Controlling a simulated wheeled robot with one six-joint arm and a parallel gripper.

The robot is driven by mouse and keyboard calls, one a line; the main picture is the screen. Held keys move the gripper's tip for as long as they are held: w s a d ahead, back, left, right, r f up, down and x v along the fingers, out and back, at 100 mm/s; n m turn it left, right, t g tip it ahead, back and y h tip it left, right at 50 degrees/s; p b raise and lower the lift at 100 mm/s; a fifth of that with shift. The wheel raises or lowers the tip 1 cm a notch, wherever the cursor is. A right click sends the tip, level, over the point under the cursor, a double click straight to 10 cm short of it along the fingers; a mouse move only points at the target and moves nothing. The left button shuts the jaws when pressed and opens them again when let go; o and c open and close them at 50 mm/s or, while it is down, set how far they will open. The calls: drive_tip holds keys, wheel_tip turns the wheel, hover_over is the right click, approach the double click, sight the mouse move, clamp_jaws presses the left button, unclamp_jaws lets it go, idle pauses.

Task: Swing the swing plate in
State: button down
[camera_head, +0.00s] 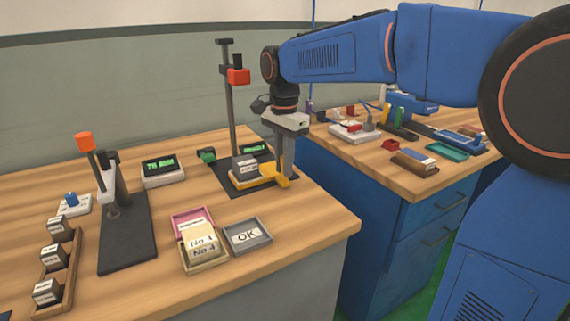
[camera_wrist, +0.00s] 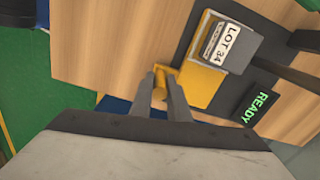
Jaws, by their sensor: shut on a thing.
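The yellow swing plate (camera_head: 262,182) lies at the foot of the tall dark stand (camera_head: 233,115), near the right end of the near bench. It also shows in the wrist view (camera_wrist: 203,84). A grey block with a white "LOT 34" label (camera_wrist: 229,44) sits on the plate; the same block shows in the head view (camera_head: 244,168). My gripper (camera_wrist: 161,78) points down and is shut on the plate's yellow handle (camera_wrist: 159,92), at the side facing the bench edge. In the head view my gripper (camera_head: 284,174) partly hides the handle.
A small display (camera_wrist: 262,104) reading READY stands beside the plate. Pink and tan trays (camera_head: 203,264) and a grey OK tray (camera_head: 247,249) lie nearer the front. A lever press (camera_head: 113,210) stands left. A second bench (camera_head: 421,190) with tools stands right, across a gap.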

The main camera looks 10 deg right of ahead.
drive_tip(key=shift+a, duration=0.1)
drive_tip(key=c, duration=1.7)
unclamp_jaws()
drive_tip(key=shift+r, duration=0.1)
wheel_tip(320, 180, up, 17)
drive_tip(key=shift+r, duration=0.15)
